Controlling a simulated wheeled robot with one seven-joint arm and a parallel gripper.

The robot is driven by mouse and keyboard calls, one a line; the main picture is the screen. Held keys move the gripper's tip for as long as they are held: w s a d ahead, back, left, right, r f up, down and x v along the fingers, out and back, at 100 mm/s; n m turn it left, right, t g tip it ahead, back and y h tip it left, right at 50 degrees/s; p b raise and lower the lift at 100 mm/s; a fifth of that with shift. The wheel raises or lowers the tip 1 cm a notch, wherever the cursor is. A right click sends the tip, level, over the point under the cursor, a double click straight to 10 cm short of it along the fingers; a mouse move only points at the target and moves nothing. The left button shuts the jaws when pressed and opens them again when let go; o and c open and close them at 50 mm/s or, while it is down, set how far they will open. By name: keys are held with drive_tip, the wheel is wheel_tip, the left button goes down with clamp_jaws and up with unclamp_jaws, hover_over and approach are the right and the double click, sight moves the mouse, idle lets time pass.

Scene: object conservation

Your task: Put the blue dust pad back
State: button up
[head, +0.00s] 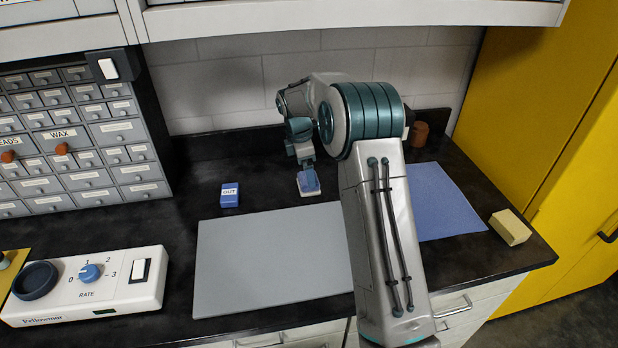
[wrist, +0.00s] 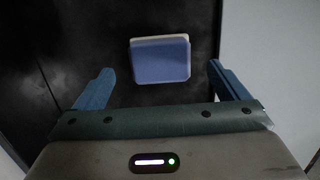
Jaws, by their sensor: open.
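The blue dust pad (head: 309,182) lies on the dark worktop behind the grey mat, with a pale layer or piece showing along one edge. In the wrist view the pad (wrist: 160,62) appears as a blue square with a cream strip at its far edge. My gripper (head: 307,163) is just above or behind the pad in the head view. In the wrist view my gripper (wrist: 161,68) has its two blue fingers spread wide, one on each side of the pad. The fingers look apart from it; the exact height gap is unclear.
A blue block marked OUT (head: 229,195) stands to the left. A grey mat (head: 262,257) lies in front, a blue mat (head: 447,203) to the right. A pale yellow block (head: 510,228) sits near the right edge. A brown jar (head: 420,132), drawer cabinet (head: 68,127) and dial unit (head: 92,283) surround.

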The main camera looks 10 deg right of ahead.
sight(303, 178)
wheel_tip(303, 178, up, 7)
drive_tip(key=a, duration=0.1)
drive_tip(key=s+r+m, duration=0.5)
drive_tip(key=s+r, duration=0.1)
drive_tip(key=s, duration=0.3)
drive_tip(key=s+f+m+t+y, duration=0.1)
drive_tip(key=s+m, duration=0.5)
drive_tip(key=s, duration=0.8)
drive_tip(key=s+d+f+m+t, duration=0.1)
drive_tip(key=s+m, duration=0.6)
drive_tip(key=s, duration=0.7)
drive_tip(key=shift+d+t+y, duration=0.25)
drive_tip(key=shift+t+y, duration=0.15)
drive_tip(key=shift+t, duration=0.1)
drive_tip(key=shift+s, duration=0.1)
